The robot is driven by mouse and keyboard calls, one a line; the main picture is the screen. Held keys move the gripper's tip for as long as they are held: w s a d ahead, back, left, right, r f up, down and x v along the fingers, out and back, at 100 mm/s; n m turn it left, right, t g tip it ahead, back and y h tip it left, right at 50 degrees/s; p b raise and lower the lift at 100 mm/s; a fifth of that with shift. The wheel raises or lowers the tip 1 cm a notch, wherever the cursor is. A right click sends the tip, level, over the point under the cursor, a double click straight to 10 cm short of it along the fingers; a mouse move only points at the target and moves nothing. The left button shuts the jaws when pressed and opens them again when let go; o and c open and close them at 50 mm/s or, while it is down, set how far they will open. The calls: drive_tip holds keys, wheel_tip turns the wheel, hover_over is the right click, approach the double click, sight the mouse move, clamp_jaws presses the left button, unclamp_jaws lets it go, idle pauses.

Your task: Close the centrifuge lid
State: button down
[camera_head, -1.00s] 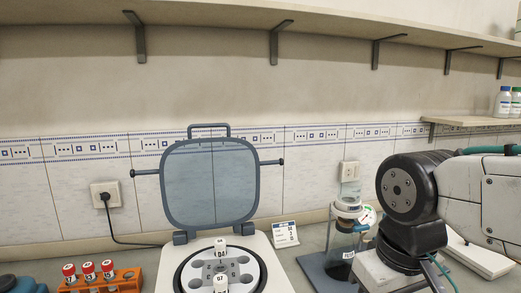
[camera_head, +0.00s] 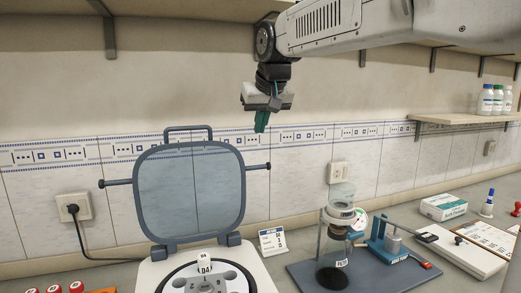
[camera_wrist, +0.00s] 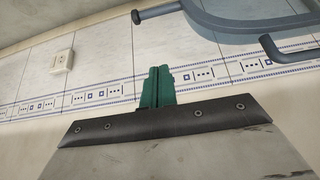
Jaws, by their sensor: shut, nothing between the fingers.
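The centrifuge (camera_head: 150,275) stands on the bench at the lower left in the head view. Its blue-grey see-through lid (camera_head: 190,190) stands upright, open, with a handle (camera_head: 188,130) on its top edge and a peg on each side. The rotor (camera_head: 212,280) shows below it with a white-capped tube marked D4. My gripper (camera_head: 262,122) hangs above and right of the lid, apart from it, its green fingers shut and empty. In the wrist view the green fingers (camera_wrist: 158,85) are together, and part of the lid frame and handle (camera_wrist: 240,25) shows at the upper right.
Right of the centrifuge are a small label card (camera_head: 272,241), a glass vessel on a stand (camera_head: 334,250) and a blue stand (camera_head: 385,243). Red-capped tubes (camera_head: 75,288) sit at the lower left. A shelf (camera_head: 60,20) runs overhead, near my arm.

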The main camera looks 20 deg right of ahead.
wheel_tip(320, 180, down, 9)
drive_tip(key=w, duration=0.1)
drive_tip(key=shift+w, duration=0.15)
idle(0.4)
